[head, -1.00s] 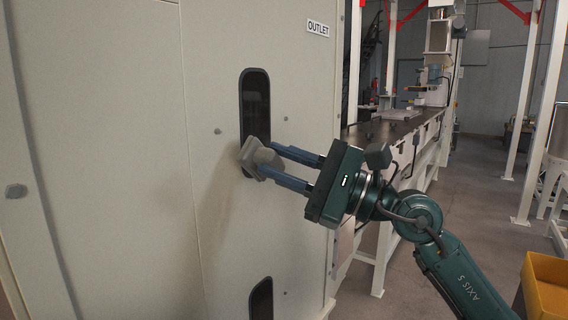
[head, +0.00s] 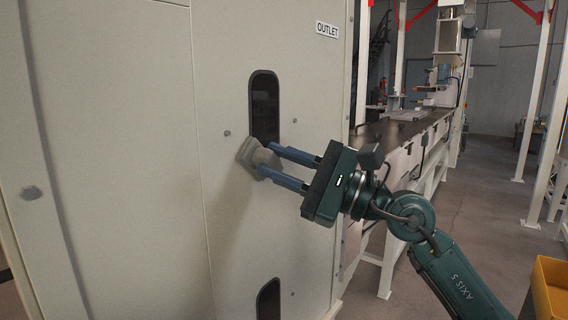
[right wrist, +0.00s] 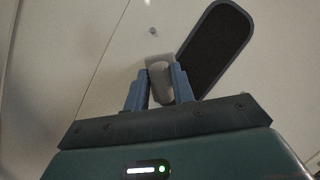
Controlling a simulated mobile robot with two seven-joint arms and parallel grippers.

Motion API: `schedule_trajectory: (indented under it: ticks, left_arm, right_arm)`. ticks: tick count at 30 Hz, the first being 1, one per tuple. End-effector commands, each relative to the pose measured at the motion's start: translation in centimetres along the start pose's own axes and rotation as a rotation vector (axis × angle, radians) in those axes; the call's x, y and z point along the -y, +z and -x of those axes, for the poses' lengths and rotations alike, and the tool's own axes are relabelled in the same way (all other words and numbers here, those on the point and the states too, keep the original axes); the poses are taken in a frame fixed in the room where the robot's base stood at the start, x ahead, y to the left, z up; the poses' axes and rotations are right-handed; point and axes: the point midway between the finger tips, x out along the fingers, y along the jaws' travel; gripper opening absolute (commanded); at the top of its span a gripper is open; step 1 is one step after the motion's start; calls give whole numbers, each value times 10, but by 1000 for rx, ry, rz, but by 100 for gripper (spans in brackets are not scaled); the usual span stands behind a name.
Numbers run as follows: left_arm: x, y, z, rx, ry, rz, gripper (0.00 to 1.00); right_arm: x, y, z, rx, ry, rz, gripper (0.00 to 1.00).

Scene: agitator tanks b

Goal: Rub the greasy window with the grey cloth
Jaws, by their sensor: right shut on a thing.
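In the right wrist view the cloth (right wrist: 160,82) is beside the window's near end. Whether it presses on the glass I cannot tell. My left gripper is not in view.
A second dark window (head: 268,299) sits lower on the panel. A yellow bin (head: 550,286) stands at the lower right. A long dark-topped bench (head: 400,130) runs back behind the panel's right edge.

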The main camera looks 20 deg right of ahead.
Motion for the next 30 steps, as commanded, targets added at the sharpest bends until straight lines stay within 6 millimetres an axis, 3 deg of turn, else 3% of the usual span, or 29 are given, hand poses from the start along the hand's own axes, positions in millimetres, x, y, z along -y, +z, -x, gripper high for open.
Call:
schedule_trajectory:
  ticks: [8,30]
  left_arm:
    - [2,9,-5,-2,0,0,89]
    - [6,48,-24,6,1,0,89]
  right_arm:
    - [3,-8,2,0,-2,2,0]
    - [40,-39,15,1,-3,1,0]
